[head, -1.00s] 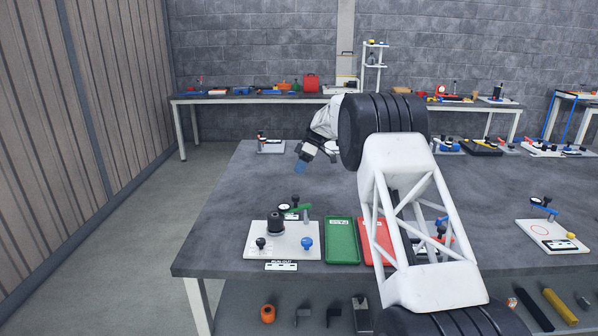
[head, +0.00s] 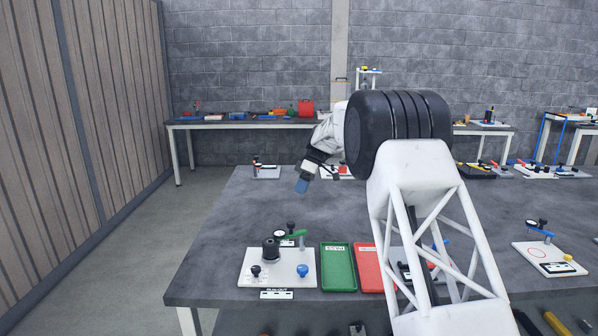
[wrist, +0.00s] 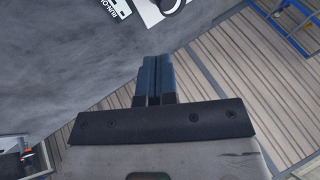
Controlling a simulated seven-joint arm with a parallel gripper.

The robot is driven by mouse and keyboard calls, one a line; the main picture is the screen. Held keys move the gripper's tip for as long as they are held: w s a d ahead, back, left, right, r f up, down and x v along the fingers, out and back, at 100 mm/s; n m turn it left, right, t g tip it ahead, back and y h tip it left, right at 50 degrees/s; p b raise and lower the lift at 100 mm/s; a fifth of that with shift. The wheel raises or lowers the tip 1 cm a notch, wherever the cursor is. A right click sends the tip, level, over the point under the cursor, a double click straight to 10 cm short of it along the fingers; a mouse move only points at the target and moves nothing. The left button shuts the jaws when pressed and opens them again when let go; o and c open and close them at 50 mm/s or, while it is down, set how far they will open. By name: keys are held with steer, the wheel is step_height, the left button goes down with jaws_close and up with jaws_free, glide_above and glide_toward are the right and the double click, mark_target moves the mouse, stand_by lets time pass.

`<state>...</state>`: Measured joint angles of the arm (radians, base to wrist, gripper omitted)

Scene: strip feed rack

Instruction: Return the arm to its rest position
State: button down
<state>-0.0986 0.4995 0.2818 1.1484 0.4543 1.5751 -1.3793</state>
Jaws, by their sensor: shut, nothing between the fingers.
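My gripper (head: 302,186) is above the left part of the dark grey table (head: 215,222) in the head view, pointing down and to the left. Its two blue fingers sit together in the wrist view (wrist: 154,75), shut with nothing between them. My white lattice arm link and black joint cover the middle right of the head view and hide part of the table.
A white fixture plate (head: 259,273) with a black cylinder and knobs stands at the front left. A green tray (head: 338,268) and a partly hidden red tray (head: 368,268) lie beside it. Another white fixture (head: 550,258) stands at right. The table's middle left is clear.

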steer(key=s+d+r+m+t+h, duration=0.1)
steer(key=s+d+r+m, duration=0.25)
steer(key=s, duration=0.75)
steer(key=s+d+r+m+t+h, duration=0.15)
steer(key=s+d+r, duration=0.3)
steer(key=s, duration=0.55)
steer(key=s+d+r+m+t, duration=0.1)
steer(key=s+d+r+m, duration=0.3)
steer(key=s, duration=0.7)
steer(key=s+d+f+m+t, duration=0.1)
steer(key=s+d+f+m, duration=0.1)
steer(key=s, duration=0.9)
steer(key=s+d+f+m+t+h, duration=0.1)
steer(key=s+d+f+m, duration=0.1)
steer(key=s, duration=1)
steer(key=s+d+f+m+t+h, duration=0.1)
steer(key=s+f+m, duration=0.2)
steer(key=s, duration=0.9)
steer(key=shift+d+f, duration=0.4)
steer(key=shift+f, duration=0.35)
steer(key=c, duration=1.8)
jaws_free()
steer(key=shift+t+h, duration=0.25)
steer(key=shift+h, duration=0.1)
